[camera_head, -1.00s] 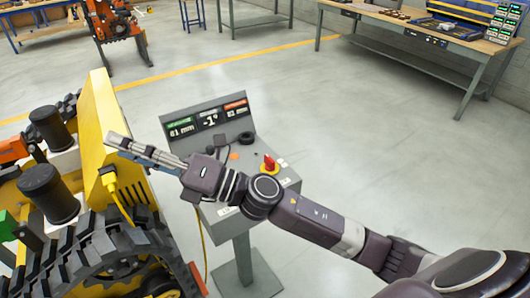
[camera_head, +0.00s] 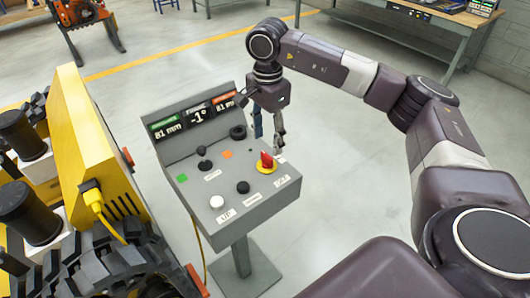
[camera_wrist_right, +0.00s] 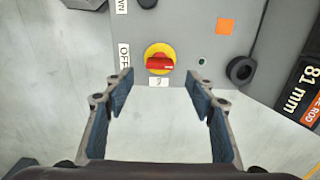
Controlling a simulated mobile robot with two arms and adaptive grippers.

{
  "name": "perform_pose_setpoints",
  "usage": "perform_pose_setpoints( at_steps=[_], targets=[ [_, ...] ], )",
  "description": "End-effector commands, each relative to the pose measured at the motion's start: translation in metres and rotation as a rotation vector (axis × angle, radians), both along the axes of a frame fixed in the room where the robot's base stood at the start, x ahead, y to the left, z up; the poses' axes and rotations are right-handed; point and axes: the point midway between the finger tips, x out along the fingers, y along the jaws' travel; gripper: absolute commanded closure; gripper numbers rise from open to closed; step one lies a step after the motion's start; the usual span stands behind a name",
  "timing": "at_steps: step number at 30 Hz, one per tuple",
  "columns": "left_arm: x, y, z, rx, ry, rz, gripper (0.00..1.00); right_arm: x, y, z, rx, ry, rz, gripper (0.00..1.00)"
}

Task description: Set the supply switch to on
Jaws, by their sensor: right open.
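The supply switch (camera_head: 266,162) is a red rotary knob on a yellow round plate, near the right edge of the grey sloped control panel (camera_head: 220,187). In the right wrist view the red knob (camera_wrist_right: 159,63) lies with its grip crosswise, and a label reading OFF stands to its left. My right gripper (camera_head: 268,138) points down beside the panel's right edge, close to the switch. In the right wrist view its two open fingers (camera_wrist_right: 160,85) are spread on either side of the switch's column, apart from the knob. My left gripper is not in view.
The panel also carries black knobs (camera_head: 243,187), a white button (camera_head: 217,202) and a display reading 81 mm and -1° (camera_head: 198,116). A yellow box with a cable (camera_head: 95,150) on a tracked machine stands close at left.

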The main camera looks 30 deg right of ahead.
Motion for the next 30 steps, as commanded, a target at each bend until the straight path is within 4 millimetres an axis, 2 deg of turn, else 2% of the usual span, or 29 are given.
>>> perform_pose_setpoints(
  at_steps=[6,12,23,30],
  targets=[
    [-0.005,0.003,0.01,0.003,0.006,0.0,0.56,-0.002,0.001,-0.036,0.003,0.006,0.001,0.49],
    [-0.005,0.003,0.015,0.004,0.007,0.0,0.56,-0.001,0.002,-0.06,0.005,0.002,0.001,0.49],
    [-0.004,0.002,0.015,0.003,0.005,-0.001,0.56,0.0,0.002,-0.067,0.005,0.0,0.001,0.49],
    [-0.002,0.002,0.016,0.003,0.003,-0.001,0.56,0.0,0.002,-0.067,0.006,0.0,0.001,0.76]
  ],
)
